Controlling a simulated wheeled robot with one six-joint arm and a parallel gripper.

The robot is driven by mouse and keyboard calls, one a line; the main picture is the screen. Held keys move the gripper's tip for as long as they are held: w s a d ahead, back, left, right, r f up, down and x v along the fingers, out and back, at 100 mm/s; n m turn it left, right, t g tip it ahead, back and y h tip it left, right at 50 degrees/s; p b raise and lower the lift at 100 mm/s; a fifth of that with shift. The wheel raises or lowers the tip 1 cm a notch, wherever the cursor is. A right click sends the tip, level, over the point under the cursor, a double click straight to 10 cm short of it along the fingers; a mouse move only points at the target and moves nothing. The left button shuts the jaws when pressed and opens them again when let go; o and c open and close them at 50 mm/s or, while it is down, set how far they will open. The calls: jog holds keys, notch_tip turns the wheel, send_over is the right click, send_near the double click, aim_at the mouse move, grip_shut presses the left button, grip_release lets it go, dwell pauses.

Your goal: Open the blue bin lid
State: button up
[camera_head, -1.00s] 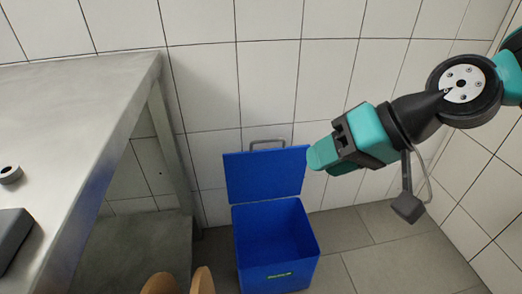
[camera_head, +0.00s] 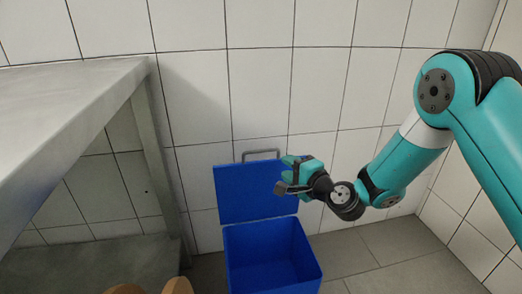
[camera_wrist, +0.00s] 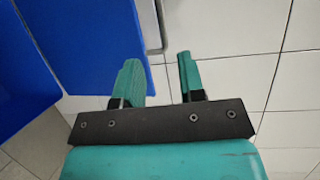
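The blue bin (camera_head: 272,262) stands on the floor against the tiled wall, and its inside shows from above. Its blue lid (camera_head: 245,192) is raised, leaning back at the wall side. A grey handle (camera_head: 260,152) sits on the lid's top edge. My gripper (camera_head: 288,170) is at the lid's upper right edge; contact cannot be told. In the wrist view my gripper's two green fingers (camera_wrist: 158,75) are apart with nothing between them. The lid (camera_wrist: 92,42) lies left of the fingers there, and the grey handle (camera_wrist: 153,25) is beyond the gap.
A grey metal table (camera_head: 75,95) with a leg and low shelf stands on the left. White tiled walls close off the back and right. Grey floor (camera_head: 375,262) is free to the right of the bin.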

aim_at(261, 151)
jog(key=shift+b+x, duration=0.65)
jog(key=shift+x, duration=6)
jog(key=shift+c, duration=0.5)
grip_shut()
